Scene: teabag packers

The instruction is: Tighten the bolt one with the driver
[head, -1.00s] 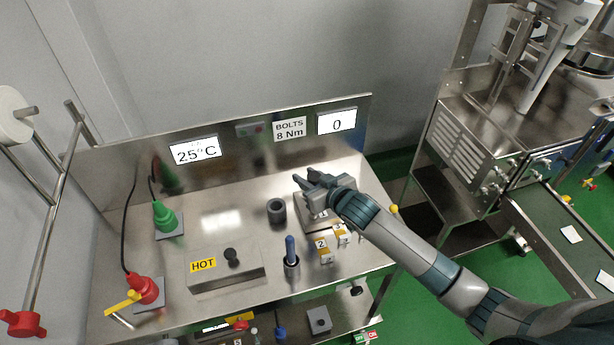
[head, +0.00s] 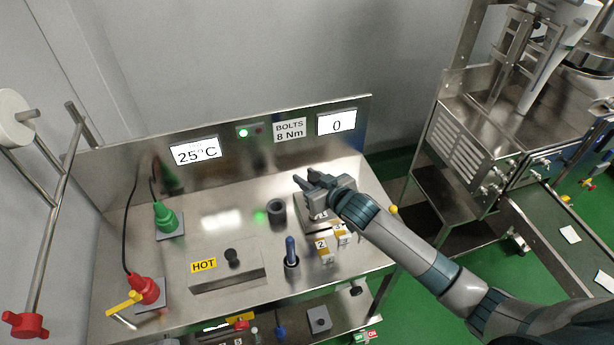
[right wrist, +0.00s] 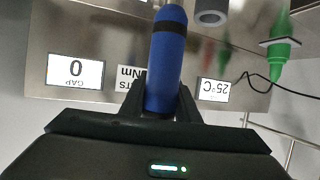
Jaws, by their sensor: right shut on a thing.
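My right gripper (head: 305,182) is over the back right of the steel bench, above a block (head: 307,213) it partly covers. In the right wrist view its jaws are shut on a blue handle with a black band, the driver (right wrist: 167,60). The driver's lower end and its contact with any bolt are hidden. Bolt one cannot be made out under the gripper. Tags 2 (head: 321,245) and 3 (head: 340,228) stand in front of the block. A second blue-handled tool (head: 291,248) stands upright in a metal cup. My left gripper is not in view.
A dark ring (head: 277,210) stands left of the block. A HOT box (head: 228,272), a green cone (head: 165,217) and a red cone (head: 147,290) are to the left. The back panel carries a BOLTS 8 Nm sign (head: 289,130) and a display reading 0 (head: 337,124).

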